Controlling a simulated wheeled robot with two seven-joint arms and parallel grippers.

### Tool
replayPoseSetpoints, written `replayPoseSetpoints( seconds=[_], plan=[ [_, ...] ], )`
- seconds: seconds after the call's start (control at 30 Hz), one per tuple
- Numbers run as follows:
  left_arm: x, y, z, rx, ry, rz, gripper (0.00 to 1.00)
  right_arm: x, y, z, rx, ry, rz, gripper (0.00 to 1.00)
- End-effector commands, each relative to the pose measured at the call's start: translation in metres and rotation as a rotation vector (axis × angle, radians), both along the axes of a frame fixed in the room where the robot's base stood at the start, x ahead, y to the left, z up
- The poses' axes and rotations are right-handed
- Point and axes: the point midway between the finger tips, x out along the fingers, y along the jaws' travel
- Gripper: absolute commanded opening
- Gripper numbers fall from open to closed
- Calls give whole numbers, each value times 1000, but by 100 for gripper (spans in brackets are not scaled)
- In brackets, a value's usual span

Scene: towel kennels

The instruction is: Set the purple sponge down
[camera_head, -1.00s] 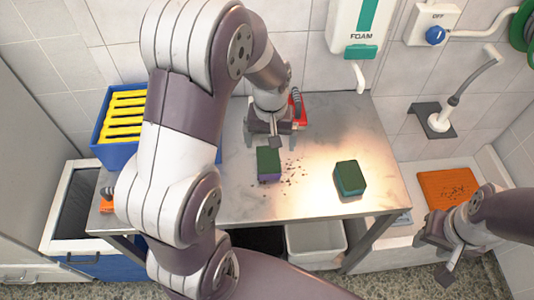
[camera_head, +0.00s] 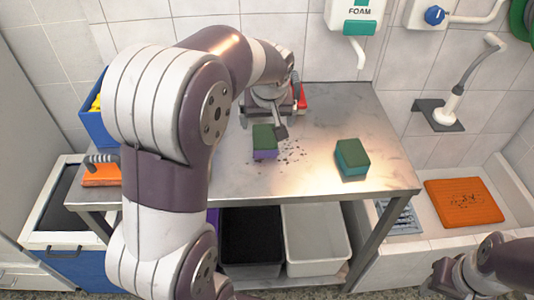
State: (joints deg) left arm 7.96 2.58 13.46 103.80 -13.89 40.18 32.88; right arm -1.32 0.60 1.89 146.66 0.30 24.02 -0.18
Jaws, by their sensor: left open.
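The purple sponge (camera_head: 265,153), with a dark green top, lies flat on the steel table near the middle. My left gripper (camera_head: 263,125) is open at the sponge's far side, with one finger close to its right back corner. Whether that finger touches the sponge I cannot tell. The far finger is partly hidden behind the wrist. My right gripper (camera_head: 441,280) is low at the right, away from the table, and its jaws are not clear.
A teal sponge with a green top (camera_head: 352,158) lies to the right on the table (camera_head: 330,115). An orange brush (camera_head: 101,175) is at the left edge. Black (camera_head: 250,268) and white (camera_head: 342,262) bins stand below. An orange mat (camera_head: 464,202) lies in the sink.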

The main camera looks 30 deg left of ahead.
Motion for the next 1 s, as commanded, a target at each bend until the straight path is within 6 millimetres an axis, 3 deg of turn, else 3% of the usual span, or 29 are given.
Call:
replayPoseSetpoints(
  seconds=[0.1, 0.53, 0.83, 0.87, 1.0],
  plan=[
    [8, 5, -28, -1, 6, -1, 99, 0, 0, -2, 0, 1, 0, 43],
    [29, 23, -91, 0, 4, -5, 99, 0, 0, -3, 0, 1, 0, 43],
    [32, 25, -100, -1, 1, -4, 99, 0, 0, -3, 0, 1, 0, 43],
    [32, 25, -100, -1, 1, -4, 92, 0, 0, -3, 0, 1, 0, 43],
    [32, 25, -100, -1, 1, -4, 47, 0, 0, -3, 0, 1, 0, 43]
  ],
)
